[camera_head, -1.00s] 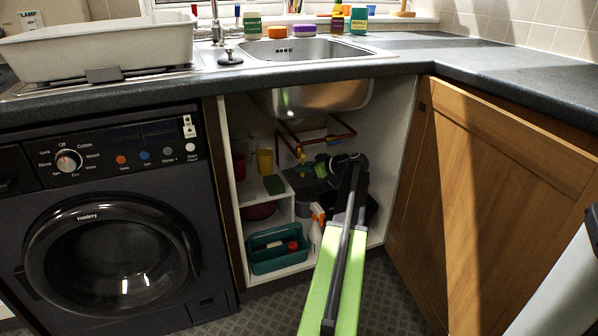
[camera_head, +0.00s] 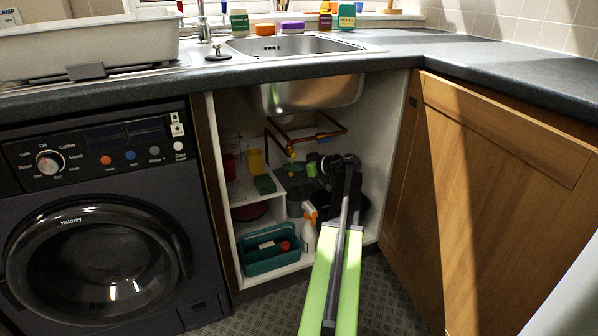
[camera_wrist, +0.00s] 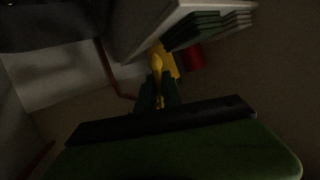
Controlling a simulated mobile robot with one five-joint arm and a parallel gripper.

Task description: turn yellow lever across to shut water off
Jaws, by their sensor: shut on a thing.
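The yellow lever (camera_wrist: 157,64) is at the copper pipe in the wrist view, its near end between my gripper's dark fingers. My gripper (camera_wrist: 159,96) is shut on the lever. In the head view the lever and valve show as a small yellow spot (camera_head: 291,154) on the pipework under the sink. My arm reaches into the open cupboard from the front right, and its dark wrist hides part of the back. The wrist view is dark, so the exact angle of the lever to the pipe is hard to tell.
Copper pipes (camera_head: 318,136) run below the sink bowl (camera_head: 310,95). A yellow cup (camera_head: 255,162) stands on the shelf at left. A teal crate (camera_head: 270,263) and a spray bottle (camera_head: 309,232) stand below. The open wooden door (camera_head: 490,210) bounds the right side, the washing machine (camera_head: 95,230) the left.

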